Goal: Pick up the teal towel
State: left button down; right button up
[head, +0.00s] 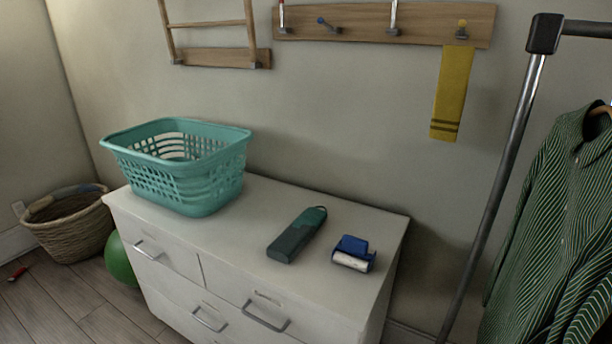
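I see no teal towel plainly in the head view. A yellow towel (453,93) with darker stripes near its lower edge hangs from a peg at the right end of the wall rack. A teal plastic laundry basket (205,178) stands on the left of the white dresser (232,240); the part of its inside that shows looks empty, and its floor is partly hidden. A long dark-green object with a teal end (297,236) lies on the dresser's middle; I cannot tell what it is. Neither of my grippers is in view.
A blue object with a white roll (353,254) sits right of the dark-green one. The wooden peg rack (400,22) is above. A metal clothes rail (497,190) with a green striped shirt (560,235) stands right. A wicker basket (70,228) and green ball (121,262) are at left.

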aim_at(287, 246)
jog(key=i+j+z, duration=0.1)
jog(key=j, duration=0.3)
jog(key=i+j+z, duration=0.1)
jog(key=j, duration=0.25)
jog(key=i+j, duration=0.2)
jog(key=j, duration=0.25)
jog(key=i+j+z, duration=0.15)
jog(key=j, duration=0.2)
